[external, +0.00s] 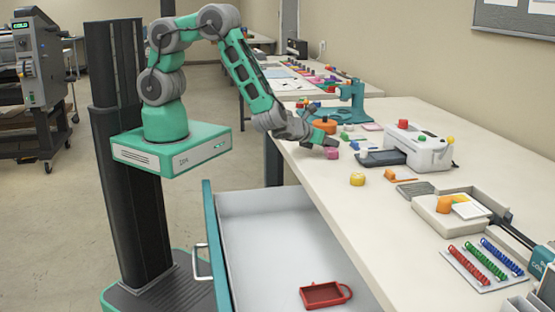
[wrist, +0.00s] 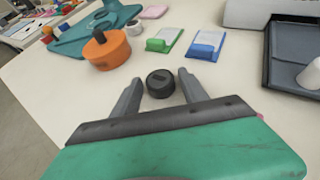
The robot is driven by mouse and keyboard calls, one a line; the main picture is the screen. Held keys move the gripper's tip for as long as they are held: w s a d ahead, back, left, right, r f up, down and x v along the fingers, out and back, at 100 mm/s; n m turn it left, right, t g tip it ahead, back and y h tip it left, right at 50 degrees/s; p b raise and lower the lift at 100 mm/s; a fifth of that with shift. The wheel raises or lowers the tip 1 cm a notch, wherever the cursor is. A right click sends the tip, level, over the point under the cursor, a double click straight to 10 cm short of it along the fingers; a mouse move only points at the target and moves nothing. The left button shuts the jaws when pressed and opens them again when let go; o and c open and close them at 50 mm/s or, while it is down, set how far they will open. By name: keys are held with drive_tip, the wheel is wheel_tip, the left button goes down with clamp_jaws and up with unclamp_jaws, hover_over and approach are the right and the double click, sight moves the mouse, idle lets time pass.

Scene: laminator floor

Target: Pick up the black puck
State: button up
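The black puck (wrist: 160,84) is a small, dark, round disc standing on the white table in the wrist view. In the external view my gripper (external: 330,146) is low over the table's left edge, and I cannot make out the black puck there. Whether either finger touches the puck is not clear.
An orange round object (wrist: 106,50) with a dark knob stands left of the puck. Green (wrist: 164,40) and blue (wrist: 205,45) blocks lie behind it. A white laminator (external: 420,147) with a dark tray stands to the right. Below, an open drawer (external: 270,225) holds a red tray (external: 326,295).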

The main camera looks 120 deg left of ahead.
clamp_jaws()
idle(0.3)
drive_tip(key=shift+r, duration=0.15)
